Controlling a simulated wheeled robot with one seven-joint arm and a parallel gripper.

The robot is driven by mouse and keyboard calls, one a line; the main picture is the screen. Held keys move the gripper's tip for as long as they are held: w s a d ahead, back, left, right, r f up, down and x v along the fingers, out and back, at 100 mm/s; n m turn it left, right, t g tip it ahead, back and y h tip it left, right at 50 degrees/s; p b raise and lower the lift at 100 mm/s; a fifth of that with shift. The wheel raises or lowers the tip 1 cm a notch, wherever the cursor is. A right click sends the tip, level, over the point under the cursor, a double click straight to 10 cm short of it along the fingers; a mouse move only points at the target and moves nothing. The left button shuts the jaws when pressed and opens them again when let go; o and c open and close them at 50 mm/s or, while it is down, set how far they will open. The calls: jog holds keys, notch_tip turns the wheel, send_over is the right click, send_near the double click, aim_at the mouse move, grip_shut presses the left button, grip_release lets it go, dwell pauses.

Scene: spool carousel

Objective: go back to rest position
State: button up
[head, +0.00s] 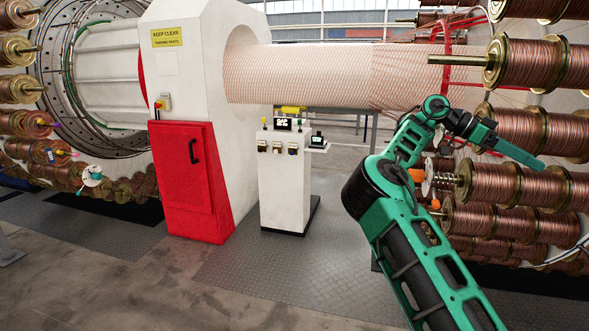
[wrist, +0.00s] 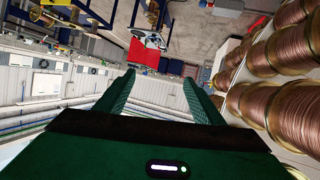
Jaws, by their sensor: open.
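My green arm rises from the bottom right of the head view and bends over at the top. My gripper (head: 538,163) is held out to the right, in front of the copper spools (head: 505,128) in that picture. Whether it touches a spool cannot be told from the head view. In the wrist view the two green fingers of my gripper (wrist: 160,76) stand apart with nothing between them. Copper spools also show close on the right of the wrist view (wrist: 292,110).
A white control pedestal (head: 284,190) stands left of my arm. More spools (head: 25,123) line the left. Below the arm's elbow, spools and a spring-like part (head: 442,180) sit close. Floor at front left is clear.

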jog(key=s+d+f+n+t+y, duration=0.1)
jog(key=s+d+f+n+y, duration=0.2)
jog(key=s, duration=0.4)
jog(key=s+d+f+y, duration=0.3)
jog(key=s+f, duration=0.2)
jog(key=s, duration=0.2)
jog(key=s+d+f+n+t+y, duration=0.1)
jog(key=s+d+f+n+y, duration=0.2)
jog(key=s, duration=0.4)
jog(key=s+a+f+n+t+y, duration=0.1)
jog(key=s+a+f+n+t, duration=0.1)
jog(key=s+a, duration=0.3)
jog(key=s+a+f+n+t+y, duration=0.1)
jog(key=s+a+f+n, duration=0.3)
jog(key=a, duration=0.8)
jog(key=s+a+f+n+t, duration=0.2)
jog(key=s+a+f+n, duration=0.2)
jog(key=s+a, duration=0.3)
jog(key=shift+s+a+n+t+y, duration=0.35)
jog(key=shift+a+n, duration=0.25)
jog(key=shift+a, duration=0.4)
jog(key=shift+w+f, duration=0.1)
